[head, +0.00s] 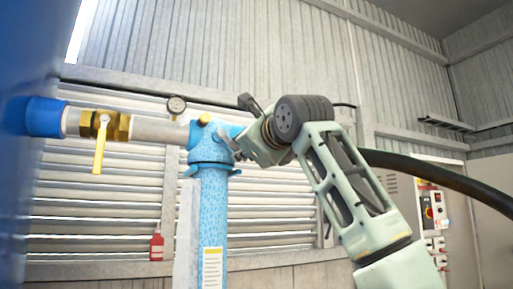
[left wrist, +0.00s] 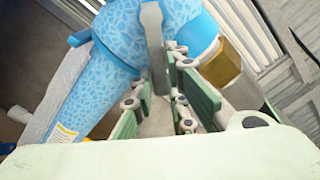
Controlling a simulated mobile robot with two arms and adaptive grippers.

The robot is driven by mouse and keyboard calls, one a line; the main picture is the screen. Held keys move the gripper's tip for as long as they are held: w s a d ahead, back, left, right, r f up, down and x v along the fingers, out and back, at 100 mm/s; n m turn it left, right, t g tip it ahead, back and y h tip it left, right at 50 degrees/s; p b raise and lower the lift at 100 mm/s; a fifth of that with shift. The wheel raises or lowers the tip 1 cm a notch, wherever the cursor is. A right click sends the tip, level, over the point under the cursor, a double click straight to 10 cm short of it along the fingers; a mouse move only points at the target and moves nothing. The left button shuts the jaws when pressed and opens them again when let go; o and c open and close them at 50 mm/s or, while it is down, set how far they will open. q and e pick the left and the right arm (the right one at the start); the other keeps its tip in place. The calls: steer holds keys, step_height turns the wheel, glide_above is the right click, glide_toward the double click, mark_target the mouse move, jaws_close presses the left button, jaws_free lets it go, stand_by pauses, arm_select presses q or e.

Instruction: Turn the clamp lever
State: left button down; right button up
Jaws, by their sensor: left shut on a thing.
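The blue speckled receiver tank (head: 213,215) stands upright, with a collar-like blue band near its top (head: 210,168). In the left wrist view the tank (left wrist: 97,80) fills the upper left. A grey clamp lever (left wrist: 154,45) runs down between the two green-padded fingers of my left gripper (left wrist: 158,95). The gripper is shut on the lever. In the head view the arm reaches in from the lower right, and my left gripper (head: 232,147) is at the upper right side of the tank, its fingertips small and partly hidden. My right gripper is not in view.
A pipe with a brass valve and yellow handle (head: 99,145) runs left from the tank top, beside a gauge (head: 177,104). A black hose (head: 440,173) runs right, behind my arm. A control panel (head: 432,212) stands right. A brass fitting (left wrist: 222,62) sits close to the fingers.

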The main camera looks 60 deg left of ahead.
arm_select(q)
steer(key=shift+s+a+f+m+b, duration=0.1)
steer(key=shift+s+f+m+b, duration=0.25)
steer(key=shift+s+m+b, duration=0.95)
steer(key=shift+s+a+f+m+b, duration=0.1)
steer(key=shift+s+f+m+b, duration=0.45)
steer(key=shift+m, duration=1.4)
steer(key=shift+s+f+m+b, duration=0.2)
steer(key=shift+s+m+b, duration=0.35)
steer(key=shift+m+b, duration=0.9)
steer(key=shift+m, duration=0.3)
steer(key=c, duration=1.7)
jaws_free()
